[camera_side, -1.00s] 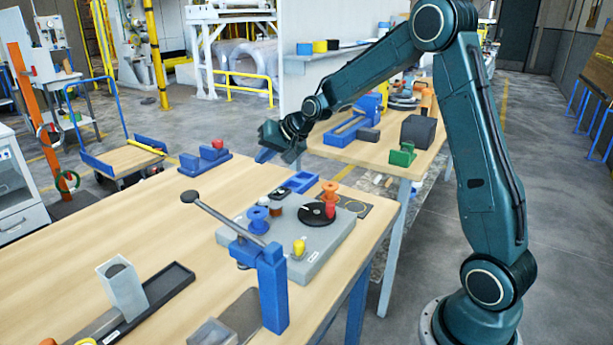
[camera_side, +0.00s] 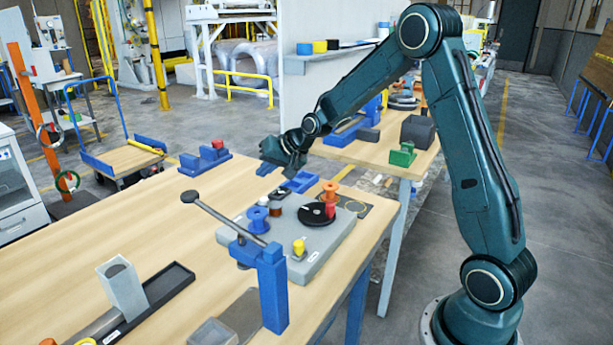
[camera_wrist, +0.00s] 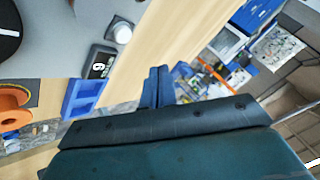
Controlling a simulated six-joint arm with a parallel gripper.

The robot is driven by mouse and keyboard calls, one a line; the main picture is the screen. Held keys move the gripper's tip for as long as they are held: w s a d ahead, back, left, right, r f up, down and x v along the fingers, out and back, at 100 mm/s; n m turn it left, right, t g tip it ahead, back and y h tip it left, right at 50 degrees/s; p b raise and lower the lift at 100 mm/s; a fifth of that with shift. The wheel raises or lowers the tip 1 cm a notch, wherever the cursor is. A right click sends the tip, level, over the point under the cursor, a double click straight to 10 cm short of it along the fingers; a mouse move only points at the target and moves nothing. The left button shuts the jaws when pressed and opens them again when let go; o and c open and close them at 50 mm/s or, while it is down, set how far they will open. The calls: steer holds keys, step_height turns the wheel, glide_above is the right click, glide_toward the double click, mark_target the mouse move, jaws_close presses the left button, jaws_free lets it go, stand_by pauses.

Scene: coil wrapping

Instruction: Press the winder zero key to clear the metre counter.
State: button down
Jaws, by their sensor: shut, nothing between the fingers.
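The winder (camera_side: 325,243) is a grey base on the wooden table, carrying a black disc, spools and knobs. Its small dark counter (camera_side: 279,194) sits near the back edge. In the wrist view the counter (camera_wrist: 99,64) shows a single white digit, seen sideways, and a round white key (camera_wrist: 120,32) lies beside it. My gripper (camera_side: 265,170) hangs above the table behind the winder, apart from the counter and key. Its blue fingers (camera_wrist: 158,74) are shut and empty in the wrist view.
A blue tray (camera_side: 300,182) lies at the winder's back edge, close to my gripper. A blue post with a long lever (camera_side: 228,219) rises in front.

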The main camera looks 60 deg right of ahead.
mark_target(267, 201)
steer(key=shift+f, duration=2.55)
steer(key=shift+f, duration=0.9)
stand_by(1.1)
steer(key=shift+r, duration=0.1)
stand_by(0.4)
steer(key=shift+r, duration=0.8)
steer(key=shift+r, duration=0.15)
steer(key=shift+r, duration=2.4)
